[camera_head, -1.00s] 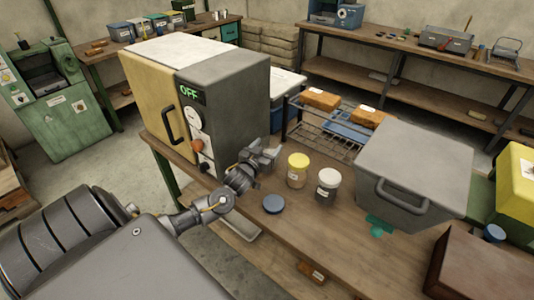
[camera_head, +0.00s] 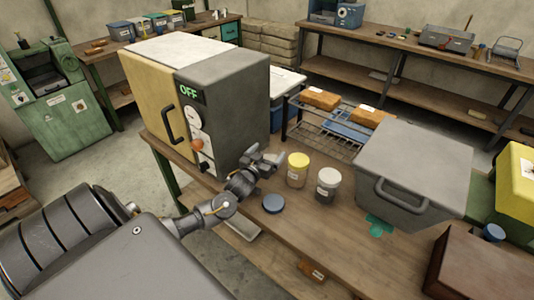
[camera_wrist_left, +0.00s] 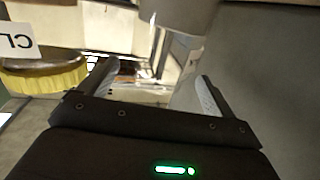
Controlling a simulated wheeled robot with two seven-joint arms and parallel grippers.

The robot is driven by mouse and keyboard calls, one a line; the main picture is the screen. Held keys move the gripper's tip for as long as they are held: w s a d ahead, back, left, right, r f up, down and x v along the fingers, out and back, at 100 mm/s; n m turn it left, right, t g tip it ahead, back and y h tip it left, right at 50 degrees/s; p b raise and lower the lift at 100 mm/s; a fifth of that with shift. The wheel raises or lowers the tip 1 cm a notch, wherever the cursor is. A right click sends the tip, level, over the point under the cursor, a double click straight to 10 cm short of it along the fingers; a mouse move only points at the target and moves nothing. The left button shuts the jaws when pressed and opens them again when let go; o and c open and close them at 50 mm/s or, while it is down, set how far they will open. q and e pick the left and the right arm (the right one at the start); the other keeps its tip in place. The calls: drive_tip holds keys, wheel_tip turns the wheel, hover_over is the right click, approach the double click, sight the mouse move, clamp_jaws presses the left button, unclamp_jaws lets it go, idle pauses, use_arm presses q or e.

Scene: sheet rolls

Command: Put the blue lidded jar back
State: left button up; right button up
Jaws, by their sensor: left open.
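A flat, dark blue round piece (camera_head: 273,203) lies on the workbench just in front of my left gripper; I cannot tell if it is a lid or a low jar. A small blue round top (camera_head: 493,233) shows at the right, partly hidden behind a brown box. My left gripper (camera_head: 268,160) is open and empty, between the grey oven and a yellow-lidded jar (camera_head: 298,170). A white-lidded jar (camera_head: 328,186) stands beside that jar. In the left wrist view the open fingers (camera_wrist_left: 157,85) show, with the yellow-lidded jar (camera_wrist_left: 45,75) at the left. My right gripper is out of view.
The oven (camera_head: 222,105), marked OFF, stands behind my left arm. A grey lidded bin (camera_head: 413,170) and brown box (camera_head: 485,268) occupy the right of the bench (camera_head: 300,232). A wire rack (camera_head: 325,140) stands behind the jars. The front middle is mostly clear.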

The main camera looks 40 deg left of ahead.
use_arm(q)
drive_tip(key=shift+r, duration=0.15)
drive_tip(key=shift+s+d, duration=0.1)
drive_tip(key=shift+s, duration=0.2)
drive_tip(key=b+v, duration=0.1)
drive_tip(key=v, duration=1)
drive_tip(key=shift+s, duration=0.2)
